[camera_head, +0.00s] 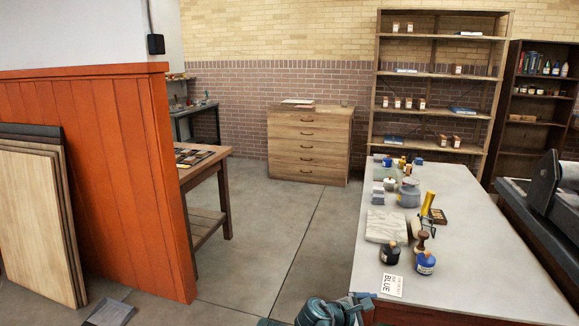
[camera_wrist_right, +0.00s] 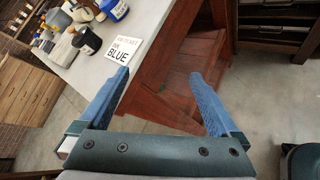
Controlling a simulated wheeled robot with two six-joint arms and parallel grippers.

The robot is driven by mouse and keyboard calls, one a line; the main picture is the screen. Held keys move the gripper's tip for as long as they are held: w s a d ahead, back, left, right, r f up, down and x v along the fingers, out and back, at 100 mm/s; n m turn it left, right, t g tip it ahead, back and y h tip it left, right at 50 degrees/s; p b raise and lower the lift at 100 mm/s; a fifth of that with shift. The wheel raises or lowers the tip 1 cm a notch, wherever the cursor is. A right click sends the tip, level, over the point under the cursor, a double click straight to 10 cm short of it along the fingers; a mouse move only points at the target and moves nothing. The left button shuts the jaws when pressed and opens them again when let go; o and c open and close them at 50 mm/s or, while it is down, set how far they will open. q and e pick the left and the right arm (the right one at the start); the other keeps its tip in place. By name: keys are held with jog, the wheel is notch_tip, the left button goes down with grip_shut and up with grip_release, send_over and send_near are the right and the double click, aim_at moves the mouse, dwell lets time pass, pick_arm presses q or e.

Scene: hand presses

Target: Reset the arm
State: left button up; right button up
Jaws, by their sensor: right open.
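My right gripper (camera_wrist_right: 160,76) is open and empty in the right wrist view. Its two blue fingers are spread wide apart, with the table's corner and red-brown side beyond them. In the head view part of my right arm (camera_head: 318,312) shows at the bottom edge, beside the near left corner of the grey-topped table (camera_head: 470,265); its fingers are not clear there. My left arm and gripper are not in view.
An orange partition (camera_head: 95,170) stands left. The floor (camera_head: 270,230) between is clear.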

jog(key=s+a+r+m+g+y+p, duration=0.2)
jog(key=s+a+m+g+y+p, duration=0.1)
jog(key=s+a+m+p, duration=0.3)
jog(key=s+a+r+m+g+y+p, duration=0.3)
jog(key=s+a+m+y+p, duration=0.3)
jog(key=s+a+p, duration=0.3)
jog(key=shift+a+r+m+y, duration=0.15)
jog(key=shift+a+m+y, duration=0.15)
jog(key=shift+a+m, duration=0.1)
